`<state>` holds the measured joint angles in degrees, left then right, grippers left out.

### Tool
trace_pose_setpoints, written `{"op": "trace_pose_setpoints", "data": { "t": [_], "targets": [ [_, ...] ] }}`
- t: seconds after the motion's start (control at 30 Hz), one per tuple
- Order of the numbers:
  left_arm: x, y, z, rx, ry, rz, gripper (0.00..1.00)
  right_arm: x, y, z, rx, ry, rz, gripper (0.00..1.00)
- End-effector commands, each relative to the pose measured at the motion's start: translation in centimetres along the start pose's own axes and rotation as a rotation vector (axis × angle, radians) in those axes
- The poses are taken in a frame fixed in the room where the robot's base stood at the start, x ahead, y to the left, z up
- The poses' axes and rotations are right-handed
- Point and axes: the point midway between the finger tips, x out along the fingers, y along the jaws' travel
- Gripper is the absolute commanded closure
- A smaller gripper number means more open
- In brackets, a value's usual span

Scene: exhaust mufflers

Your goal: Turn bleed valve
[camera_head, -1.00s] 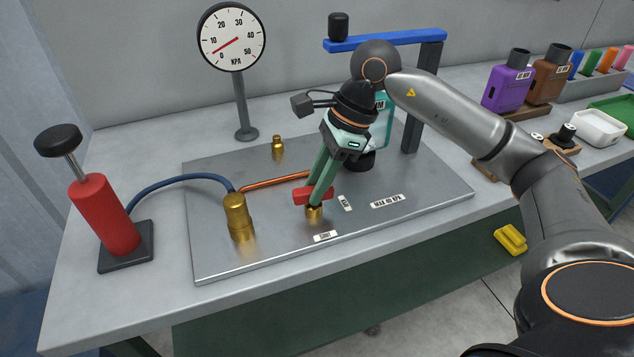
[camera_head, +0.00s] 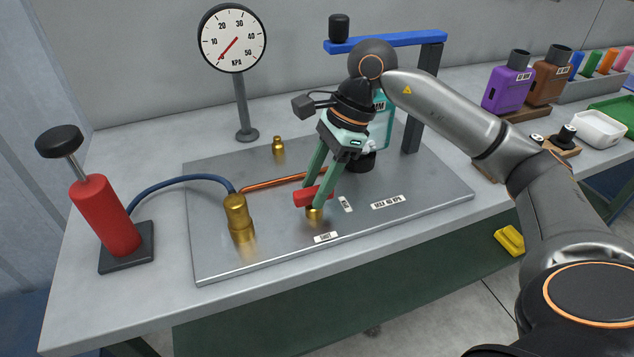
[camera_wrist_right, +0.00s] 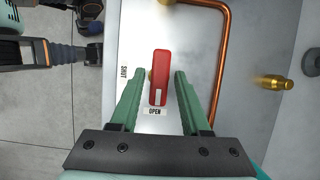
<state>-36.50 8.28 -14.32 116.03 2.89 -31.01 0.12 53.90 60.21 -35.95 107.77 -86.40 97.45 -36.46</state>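The red bleed valve handle (camera_head: 313,196) sits on a brass stem (camera_head: 314,214) on the metal plate. In the right wrist view the handle (camera_wrist_right: 161,78) lies between my right gripper's fingers (camera_wrist_right: 159,74), with a gap on each side. The fingers are spread and do not press on it. The handle's near end points at the OPEN label (camera_wrist_right: 155,112); the SHUT label (camera_wrist_right: 124,73) is to its left. In the head view my right gripper (camera_head: 316,184) is down around the handle. My left gripper seems to show at the wrist view's left (camera_wrist_right: 92,54), its fingers unclear.
The gauge (camera_head: 233,38) needle points near 0. A copper pipe (camera_head: 285,182) runs beside the valve to a brass cylinder (camera_head: 238,216). A red hand pump (camera_head: 105,213) stands at left. A small brass fitting (camera_head: 278,147) stands behind. The plate's front is clear.

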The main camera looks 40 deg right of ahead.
Motion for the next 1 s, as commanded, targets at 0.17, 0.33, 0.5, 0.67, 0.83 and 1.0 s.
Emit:
{"op": "trace_pose_setpoints", "data": {
  "t": [0.17,0.33,0.5,0.67,0.83,1.0],
  "targets": [
    [-0.1,0.0,-0.2,0.0,0.005,0.0,1.0,0.0,0.0,0.0,0.001,0.0,0.0,0.43],
    [-0.1,0.0,-0.3,0.0,0.006,0.0,1.0,-0.1,0.0,0.0,0.002,0.0,0.0,0.43],
    [-0.2,0.1,-0.5,0.0,0.006,0.001,1.0,-1.7,-0.1,0.0,0.002,-0.001,-0.002,0.43],
    [-0.5,0.1,-0.7,0.0,0.005,0.001,1.0,-5.1,-0.1,0.1,0.003,-0.001,-0.006,0.43],
    [-0.7,0.1,-0.8,0.0,-0.002,0.001,1.0,-8.8,-0.1,0.1,0.001,-0.002,-0.003,0.43],
    [-0.8,0.2,-1.1,0.0,0.0,0.003,1.0,-11.4,0.0,0.1,0.002,-0.001,-0.001,0.43]
  ]
}}
